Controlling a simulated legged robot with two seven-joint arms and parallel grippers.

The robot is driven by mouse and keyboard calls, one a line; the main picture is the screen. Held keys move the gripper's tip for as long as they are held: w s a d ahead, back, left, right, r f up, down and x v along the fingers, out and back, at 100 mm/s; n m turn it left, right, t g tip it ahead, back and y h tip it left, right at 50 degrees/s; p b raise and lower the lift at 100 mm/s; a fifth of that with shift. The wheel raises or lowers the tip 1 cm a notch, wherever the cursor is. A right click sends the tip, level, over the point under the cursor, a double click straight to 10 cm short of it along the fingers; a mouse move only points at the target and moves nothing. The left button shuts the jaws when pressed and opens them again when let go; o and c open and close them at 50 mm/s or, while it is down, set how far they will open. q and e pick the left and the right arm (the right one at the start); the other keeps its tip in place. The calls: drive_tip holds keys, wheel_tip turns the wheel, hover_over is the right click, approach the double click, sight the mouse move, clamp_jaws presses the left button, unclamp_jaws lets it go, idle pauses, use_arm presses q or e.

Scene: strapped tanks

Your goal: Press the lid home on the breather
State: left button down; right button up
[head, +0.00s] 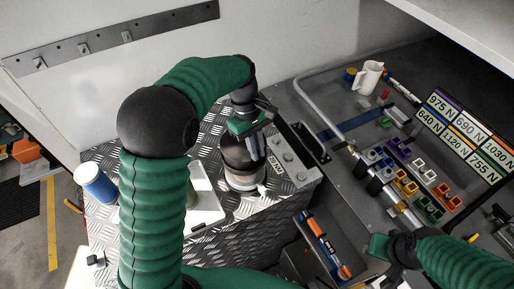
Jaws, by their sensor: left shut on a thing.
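The breather (243,178) is a short round body with a pale lower ring, standing upright on the tread-plate box top. A dark round lid (236,152) sits at its top, under my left gripper. I cannot tell whether a gap is left between lid and body. My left gripper (256,146) reaches down from above and is shut on the lid, hiding part of it. My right gripper (372,262) is at the lower right, away from the breather; its fingers are too unclear to tell open from shut.
A grey block with round fittings (290,151) stands close right of the breather. A blue and white roll (96,184) stands at left. A bent grey pipe (330,115), coloured clips (405,182), a white jug (369,77) and a force-label board (464,130) are at right.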

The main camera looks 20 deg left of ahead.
use_arm(q)
drive_tip(key=shift+f, duration=0.4)
drive_tip(key=c, duration=1.4)
unclamp_jaws()
drive_tip(key=shift+r, duration=0.1)
drive_tip(key=shift+w+a+r+b, duration=0.1)
drive_tip(key=shift+a+r+b, duration=0.05)
drive_tip(key=shift+r+b, duration=0.25)
drive_tip(key=b+v, duration=0.2)
drive_tip(key=v, duration=0.4)
drive_tip(key=shift+w+a, duration=0.1)
drive_tip(key=shift+w, duration=0.05)
drive_tip(key=v, duration=0.9)
drive_tip(key=shift+r, duration=0.35)
